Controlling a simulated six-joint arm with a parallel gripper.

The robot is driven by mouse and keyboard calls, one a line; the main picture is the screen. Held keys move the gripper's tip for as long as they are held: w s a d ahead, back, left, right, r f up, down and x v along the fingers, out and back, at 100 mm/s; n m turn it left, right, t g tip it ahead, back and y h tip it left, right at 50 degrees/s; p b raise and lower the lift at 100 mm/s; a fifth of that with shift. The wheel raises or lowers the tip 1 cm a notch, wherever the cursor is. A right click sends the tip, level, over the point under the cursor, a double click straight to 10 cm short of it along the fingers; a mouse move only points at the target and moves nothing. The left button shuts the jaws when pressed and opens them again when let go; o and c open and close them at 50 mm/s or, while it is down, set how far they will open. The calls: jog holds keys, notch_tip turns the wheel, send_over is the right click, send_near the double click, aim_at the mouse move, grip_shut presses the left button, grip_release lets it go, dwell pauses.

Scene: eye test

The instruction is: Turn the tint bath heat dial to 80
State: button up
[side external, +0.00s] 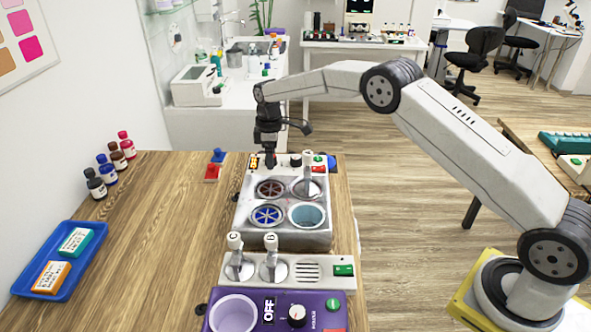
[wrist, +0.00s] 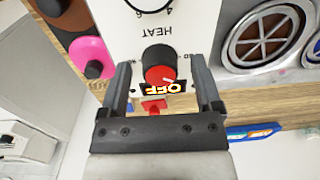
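The tint bath (side external: 322,240) is a grey unit with several round wells and a control strip along its back. My gripper (side external: 270,163) points down at the left end of that strip, beside a small OFF display (side external: 254,163), and hides what is under it. In the wrist view my gripper (wrist: 160,70) is open. A black dial with a red face (wrist: 160,68) lies between its fingers in the picture, with visible space at both sides. The upside-down word HEAT is printed next to this dial. A white pointer line shows on its red face; the exact setting is unreadable.
A second black knob (side external: 295,159) and a red button (side external: 318,168) share the strip. In front stand a lever panel (side external: 318,285) and a purple unit (side external: 275,318) with its own OFF display. A blue tray (side external: 25,283) and several bottles (side external: 107,168) stand left.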

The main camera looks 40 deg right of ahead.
grip_shut()
jog(key=shift+m, duration=0.5)
jog(key=m, duration=0.7)
jog(key=shift+m, duration=0.4)
jog(key=m, duration=0.4)
jog(key=shift+m, duration=2.3)
